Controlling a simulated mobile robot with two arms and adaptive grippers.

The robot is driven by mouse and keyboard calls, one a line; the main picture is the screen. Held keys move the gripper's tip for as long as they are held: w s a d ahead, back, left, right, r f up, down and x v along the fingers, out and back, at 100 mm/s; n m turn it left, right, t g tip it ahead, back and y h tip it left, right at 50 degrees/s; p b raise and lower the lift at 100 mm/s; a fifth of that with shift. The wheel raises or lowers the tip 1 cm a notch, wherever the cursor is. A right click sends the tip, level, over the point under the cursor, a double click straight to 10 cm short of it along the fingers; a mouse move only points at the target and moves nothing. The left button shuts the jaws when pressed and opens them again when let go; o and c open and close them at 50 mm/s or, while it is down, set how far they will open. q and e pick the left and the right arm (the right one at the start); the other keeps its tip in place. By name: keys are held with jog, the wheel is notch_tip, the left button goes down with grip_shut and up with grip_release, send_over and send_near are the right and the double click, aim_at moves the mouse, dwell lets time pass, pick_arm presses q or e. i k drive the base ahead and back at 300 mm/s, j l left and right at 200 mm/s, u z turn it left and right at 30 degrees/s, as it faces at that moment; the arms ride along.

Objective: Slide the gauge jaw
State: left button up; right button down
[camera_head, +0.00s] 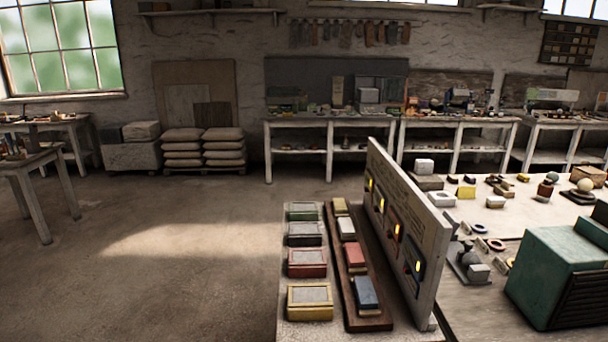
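Neither of my grippers shows in the head view. No gauge jaw can be made out for certain. A small grey metal device (467,259) with an upright part stands on the right-hand worktop, behind the upright board. A pale block (479,272) sits at its front right. The device is too small to tell whether it is the gauge or whether any part of it slides. A pale sphere (585,185) sits on a dark base at the far right of the same worktop.
An upright board (422,205) with small yellow lights divides the worktop. Left of it are lidded boxes, including a yellow one (310,304), and a wooden rack with coloured blocks, one blue (365,291). A green machine (556,270) stands right. The floor (190,270) at left is clear.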

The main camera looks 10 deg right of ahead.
aim_at(469, 245)
jog(key=i+l+z, duration=0.15)
jog(key=i+z, duration=0.45)
jog(key=z, duration=0.2)
jog(key=i+z, duration=0.4)
jog(key=k, duration=0.05)
